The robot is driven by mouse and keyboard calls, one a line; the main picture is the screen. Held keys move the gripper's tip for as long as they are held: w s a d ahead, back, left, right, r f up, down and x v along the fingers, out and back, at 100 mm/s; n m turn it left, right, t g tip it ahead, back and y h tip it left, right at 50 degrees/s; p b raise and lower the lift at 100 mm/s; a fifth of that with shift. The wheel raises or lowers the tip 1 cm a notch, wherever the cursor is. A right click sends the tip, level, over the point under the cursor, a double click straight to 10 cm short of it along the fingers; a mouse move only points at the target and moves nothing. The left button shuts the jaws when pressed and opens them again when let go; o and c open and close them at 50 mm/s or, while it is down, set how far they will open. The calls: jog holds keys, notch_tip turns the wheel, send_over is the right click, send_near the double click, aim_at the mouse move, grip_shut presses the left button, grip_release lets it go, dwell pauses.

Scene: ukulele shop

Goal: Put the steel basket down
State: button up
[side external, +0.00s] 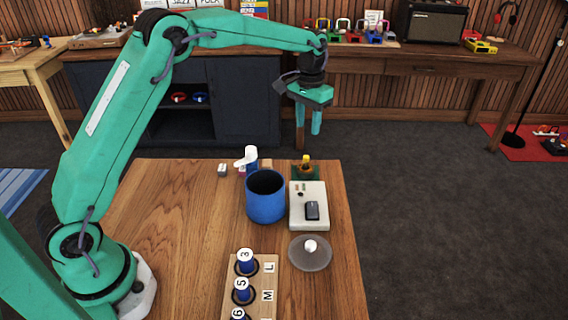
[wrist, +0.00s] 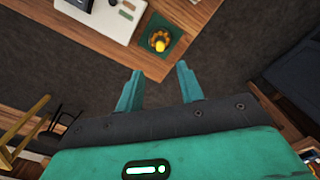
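I see no steel basket in either view. My gripper (side external: 308,128) hangs in the air above and beyond the table's far edge, pointing down. A clear round lid with a white knob (side external: 310,247) lies in front of a pale box-like device (side external: 308,214).
A rack of numbered spools (side external: 264,290) lies in front. The table's left side (side external: 170,230) is clear.

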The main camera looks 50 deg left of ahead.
jog(key=shift+r, duration=0.1)
jog(key=s+r+t, duration=0.3)
jog(key=s+r, duration=0.9)
jog(key=s, duration=0.4)
jog(key=s+f+t, duration=0.2)
jog(key=s, duration=1.6)
jog(key=shift+a+f+t, duration=0.2)
jog(key=shift+a+t, duration=0.1)
jog(key=shift+s, duration=0.1)
